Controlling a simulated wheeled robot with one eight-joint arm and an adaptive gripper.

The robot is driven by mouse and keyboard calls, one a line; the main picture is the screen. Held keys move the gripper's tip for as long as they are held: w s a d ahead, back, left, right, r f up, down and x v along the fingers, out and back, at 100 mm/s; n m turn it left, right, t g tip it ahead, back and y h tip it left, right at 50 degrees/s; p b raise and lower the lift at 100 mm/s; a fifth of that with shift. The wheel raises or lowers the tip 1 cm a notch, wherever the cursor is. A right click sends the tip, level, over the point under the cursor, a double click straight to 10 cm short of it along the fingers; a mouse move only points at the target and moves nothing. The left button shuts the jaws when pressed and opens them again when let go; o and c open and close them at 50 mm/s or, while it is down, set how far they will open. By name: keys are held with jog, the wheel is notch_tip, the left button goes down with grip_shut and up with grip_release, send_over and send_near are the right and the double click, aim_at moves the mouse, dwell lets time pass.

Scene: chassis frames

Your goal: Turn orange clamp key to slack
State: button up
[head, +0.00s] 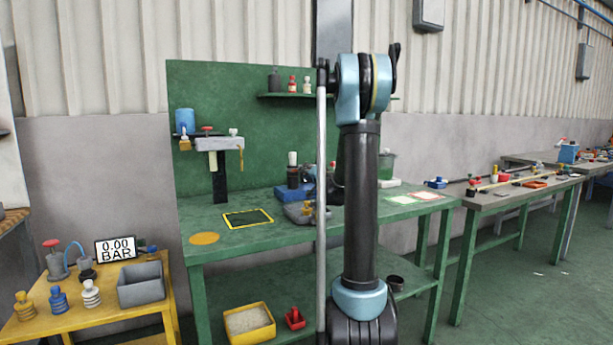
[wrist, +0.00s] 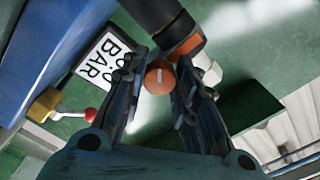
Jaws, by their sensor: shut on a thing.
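The orange clamp key (wrist: 158,77) shows in the wrist view as a round orange end with a pale slot mark across its face. My gripper (wrist: 160,85) has its two dark fingers on either side of it and is shut on it. Just above the key is a black cylinder (wrist: 160,12) with an orange band. In the head view my own arm covers part of the green bench (head: 215,222). I cannot make out the key or my fingertips clearly there.
The wrist view shows a BAR readout (wrist: 103,60), a red ball knob (wrist: 90,114) and a white knob (wrist: 207,70) near the fingers. In the head view, a yellow table (head: 80,318) with a 0.00 BAR display (head: 116,249) stands left. The bench's front left is mostly clear.

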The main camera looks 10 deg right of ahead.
jog(key=shift+d+m, duration=0.1)
jog(key=shift+m, duration=0.3)
jog(key=o, duration=1.1)
jog(key=shift+f, duration=0.1)
jog(key=shift+s, duration=0.1)
jog(key=v, duration=1.1)
jog(key=shift+s+d, duration=0.15)
jog(key=shift+s, duration=0.15)
jog(key=shift+s, duration=0.15)
